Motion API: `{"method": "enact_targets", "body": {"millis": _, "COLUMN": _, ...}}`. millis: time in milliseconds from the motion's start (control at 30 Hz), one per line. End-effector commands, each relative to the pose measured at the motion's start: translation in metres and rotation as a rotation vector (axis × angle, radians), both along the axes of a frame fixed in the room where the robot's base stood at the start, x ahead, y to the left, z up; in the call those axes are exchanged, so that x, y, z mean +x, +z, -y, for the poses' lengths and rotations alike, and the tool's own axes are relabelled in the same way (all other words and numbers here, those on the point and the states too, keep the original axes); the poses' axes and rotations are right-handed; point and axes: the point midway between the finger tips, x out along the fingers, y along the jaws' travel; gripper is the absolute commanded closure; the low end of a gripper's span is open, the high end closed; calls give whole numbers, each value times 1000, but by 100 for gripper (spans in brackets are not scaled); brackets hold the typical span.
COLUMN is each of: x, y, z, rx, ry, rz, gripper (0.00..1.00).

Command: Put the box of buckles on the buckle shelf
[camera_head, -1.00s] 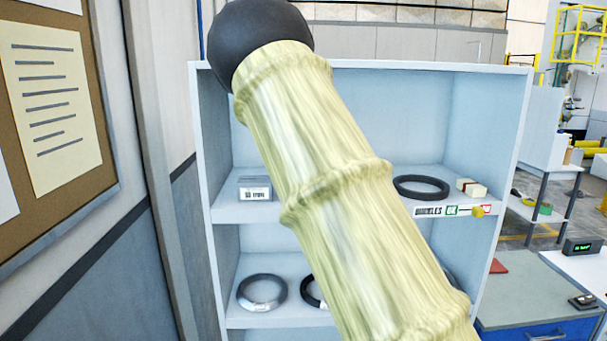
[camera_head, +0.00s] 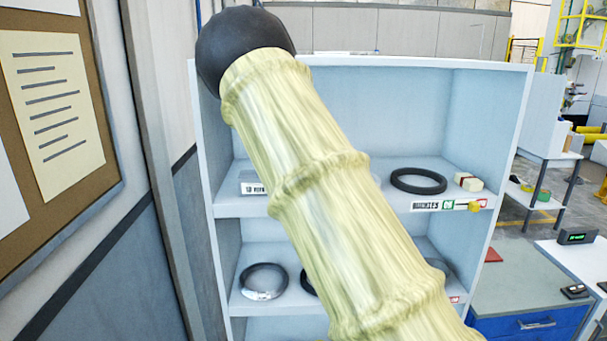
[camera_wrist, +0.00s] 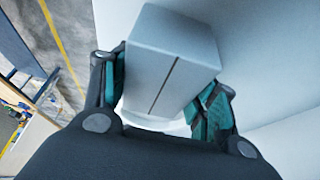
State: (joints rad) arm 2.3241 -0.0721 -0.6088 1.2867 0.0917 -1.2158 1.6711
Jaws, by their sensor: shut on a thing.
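In the wrist view my gripper (camera_wrist: 168,82) is shut on a plain grey box (camera_wrist: 172,45) with a dark seam along its face. Its teal-padded fingers press on the left and right sides. A pale surface lies behind the box. In the head view my sleeved arm crosses the shelf unit, and neither gripper nor held box shows. The buckle shelf (camera_head: 397,203) is the upper level there, with a "BUCKLES" label (camera_head: 447,204) on its right front edge. My arm covers its middle.
A small labelled grey box (camera_head: 252,187) sits at that shelf's left, partly covered. A black ring (camera_head: 418,181) and a cream block (camera_head: 468,181) stand at its right. Another ring (camera_head: 263,281) lies one level below. A wall with a notice board (camera_head: 110,130) borders the left.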

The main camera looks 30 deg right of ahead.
Motion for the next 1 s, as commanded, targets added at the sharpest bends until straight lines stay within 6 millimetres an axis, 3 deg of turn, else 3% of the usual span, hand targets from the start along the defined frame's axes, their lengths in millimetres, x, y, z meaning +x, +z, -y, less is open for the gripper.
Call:
{"method": "enact_targets", "body": {"millis": 167, "x": 0, "y": -1, "z": 0, "rx": 0, "ry": 0, "rz": 1, "gripper": 81}}
{"method": "enact_targets", "body": {"millis": 200, "x": 0, "y": -2, "z": 0, "rx": 0, "ry": 0, "rz": 0, "gripper": 40}}
{"method": "enact_targets", "body": {"millis": 300, "x": 0, "y": -2, "z": 0, "rx": 0, "ry": 0, "rz": 0, "gripper": 21}}
{"method": "enact_targets", "body": {"millis": 867, "x": 1, "y": 3, "z": -2, "rx": 0, "ry": 0, "rz": 1, "gripper": 20}}
{"method": "enact_targets", "body": {"millis": 1000, "x": 8, "y": 6, "z": -13, "rx": -1, "ry": 3, "rz": 0, "gripper": 20}}
